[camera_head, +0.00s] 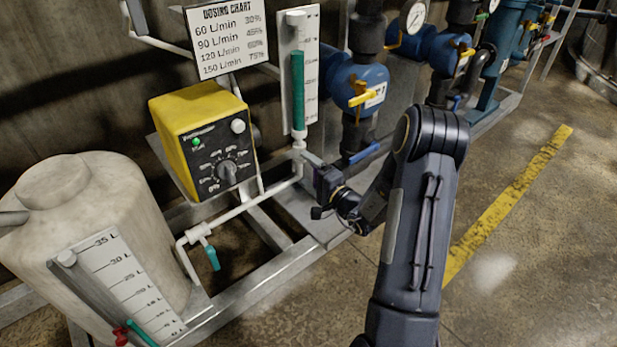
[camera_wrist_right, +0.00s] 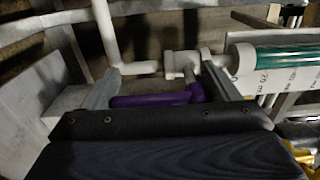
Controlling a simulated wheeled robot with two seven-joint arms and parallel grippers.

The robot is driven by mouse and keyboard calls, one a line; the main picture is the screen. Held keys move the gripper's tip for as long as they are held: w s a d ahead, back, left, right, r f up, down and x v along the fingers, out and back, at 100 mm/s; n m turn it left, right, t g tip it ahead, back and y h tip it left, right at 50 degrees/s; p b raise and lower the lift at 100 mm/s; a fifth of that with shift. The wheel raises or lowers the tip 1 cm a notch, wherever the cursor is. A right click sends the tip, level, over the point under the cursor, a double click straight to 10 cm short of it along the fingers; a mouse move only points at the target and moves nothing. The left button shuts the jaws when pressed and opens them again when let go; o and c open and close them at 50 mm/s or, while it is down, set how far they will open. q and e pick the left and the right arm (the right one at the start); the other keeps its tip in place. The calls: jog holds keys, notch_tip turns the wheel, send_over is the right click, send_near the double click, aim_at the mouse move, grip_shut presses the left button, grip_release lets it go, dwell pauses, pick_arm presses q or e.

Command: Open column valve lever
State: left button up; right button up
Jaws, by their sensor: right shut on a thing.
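The column (camera_head: 298,90) is a clear upright tube with green liquid, mounted on a white scale in the head view. It also lies across the right of the right wrist view (camera_wrist_right: 285,57). In that wrist view a purple valve lever (camera_wrist_right: 150,101) hangs off the white pipe fitting below the column. My right gripper (camera_head: 310,160) is at the foot of the column in the head view, where it hides the lever. In the wrist view the fingers (camera_wrist_right: 162,80) stand at the two ends of the purple lever, shut on it lengthwise. My left gripper is not in view.
A yellow dosing pump (camera_head: 205,130) with a dial stands left of the column. A white tank (camera_head: 90,220) is at far left. A teal-handled valve (camera_head: 211,257) hangs from the lower white pipe. Blue valves with yellow handles (camera_head: 366,97) stand close on the right. Floor at right is clear.

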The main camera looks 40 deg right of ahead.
jog(key=shift+f, duration=0.1)
dwell(0.4)
jog(key=o, duration=1.3)
jog(key=shift+s, duration=0.1)
jog(key=s, duration=0.2)
jog(key=s+p, duration=0.1)
jog(key=s, duration=0.4)
jog(key=shift+s+d+p, duration=0.35)
jog(key=shift+p, duration=0.05)
